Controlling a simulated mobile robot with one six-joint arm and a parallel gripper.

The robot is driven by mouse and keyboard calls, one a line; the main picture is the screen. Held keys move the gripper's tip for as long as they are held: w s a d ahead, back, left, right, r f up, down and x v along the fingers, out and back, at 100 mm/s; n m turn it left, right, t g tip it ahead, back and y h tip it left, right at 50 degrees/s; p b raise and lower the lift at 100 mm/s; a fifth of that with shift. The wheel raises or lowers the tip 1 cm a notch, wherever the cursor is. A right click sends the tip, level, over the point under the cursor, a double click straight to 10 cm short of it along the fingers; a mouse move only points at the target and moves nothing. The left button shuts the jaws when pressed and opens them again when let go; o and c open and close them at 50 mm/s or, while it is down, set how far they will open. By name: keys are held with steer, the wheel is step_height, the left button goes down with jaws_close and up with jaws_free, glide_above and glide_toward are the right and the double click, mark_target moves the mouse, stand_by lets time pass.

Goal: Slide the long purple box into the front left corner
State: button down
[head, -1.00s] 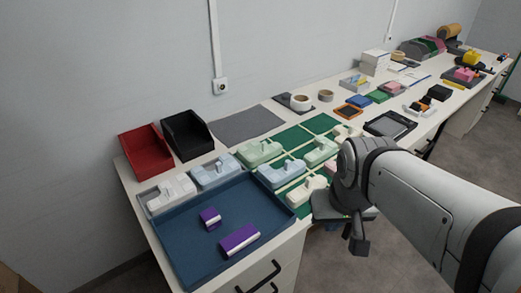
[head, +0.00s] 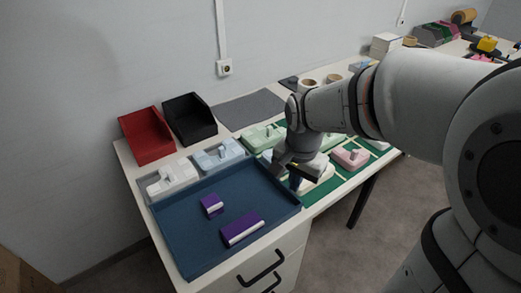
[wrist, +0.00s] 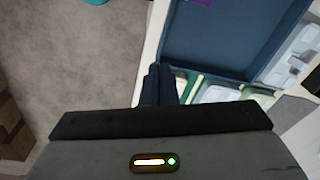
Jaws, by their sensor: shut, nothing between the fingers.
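The long purple box (head: 242,229) with a pale strip along one side lies in the blue tray (head: 168,237), towards the tray's near right side in the head view. A shorter purple box (head: 212,205) lies behind it, apart from it. My gripper (head: 295,184) is shut and empty, fingers down, just outside the tray's right corner, above the green mat area. In the wrist view the closed fingers (wrist: 158,84) point at the tray's edge. A bit of purple (wrist: 198,2) shows at the top there; I cannot tell which box it is.
Pale moulded pieces in white (head: 172,178), blue (head: 219,154) and pink (head: 350,156) stand behind and right of the tray. A red bin (head: 146,136) and a black bin (head: 189,124) stand at the back left. The tray floor left of the boxes is clear.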

mark_target(274, 214)
steer(key=w+a+f+m, duration=0.1)
steer(key=f, duration=0.4)
steer(key=w+a+f+m+b, duration=0.1)
steer(key=f, duration=0.4)
steer(key=w+a+f+m, duration=0.2)
steer(key=f, duration=0.3)
steer(key=shift+f+g+b, duration=0.35)
steer(key=shift+f+g, duration=0.05)
steer(key=s+a, duration=0.1)
steer(key=a, duration=0.2)
steer(key=shift+s, duration=0.35)
steer(key=shift+s+a, duration=0.2)
steer(key=shift+a, duration=0.05)
